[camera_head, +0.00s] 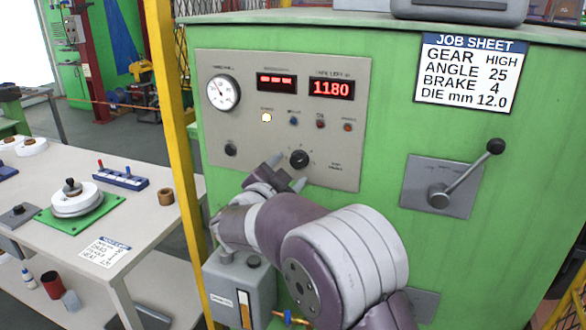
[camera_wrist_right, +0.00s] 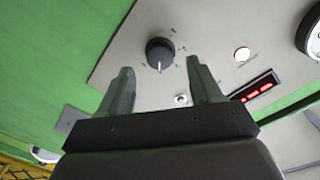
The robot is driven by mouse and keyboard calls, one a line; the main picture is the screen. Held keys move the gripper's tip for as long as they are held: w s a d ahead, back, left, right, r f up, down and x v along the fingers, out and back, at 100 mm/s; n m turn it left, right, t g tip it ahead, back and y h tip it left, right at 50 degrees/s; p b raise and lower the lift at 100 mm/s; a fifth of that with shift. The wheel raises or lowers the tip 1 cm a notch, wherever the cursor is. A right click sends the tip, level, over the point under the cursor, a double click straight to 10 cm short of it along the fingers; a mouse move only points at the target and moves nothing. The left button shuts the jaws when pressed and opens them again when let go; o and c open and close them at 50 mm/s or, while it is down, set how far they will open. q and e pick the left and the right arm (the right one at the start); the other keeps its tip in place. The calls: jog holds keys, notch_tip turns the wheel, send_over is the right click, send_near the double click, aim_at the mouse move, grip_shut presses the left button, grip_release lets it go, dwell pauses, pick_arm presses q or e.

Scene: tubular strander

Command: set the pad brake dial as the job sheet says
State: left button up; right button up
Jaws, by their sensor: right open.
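The job sheet (camera_head: 468,72) on the green cabinet reads gear HIGH, angle 25, brake 4, die mm 12.0. A round black dial (camera_head: 299,159) sits low on the grey control panel (camera_head: 280,80); its scale marks are too small to read. In the right wrist view the dial (camera_wrist_right: 160,53) shows a white pointer line towards the picture's bottom. My right gripper (camera_head: 287,173) is open and empty, just below and left of the dial. In the wrist view its two fingers (camera_wrist_right: 160,75) stand apart, with the dial beyond and between their tips, not gripped.
The panel also has a gauge (camera_head: 223,92), a red 1180 display (camera_head: 332,88), a lit lamp (camera_head: 266,117) and a small black knob (camera_head: 230,149). A lever (camera_head: 465,175) juts out at right. A yellow post (camera_head: 170,130) and a cluttered bench (camera_head: 150,215) stand at left.

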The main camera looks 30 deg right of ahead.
jog(key=v, duration=0.8)
jog(key=shift+s+a+b, duration=0.3)
jog(key=shift+b, duration=0.05)
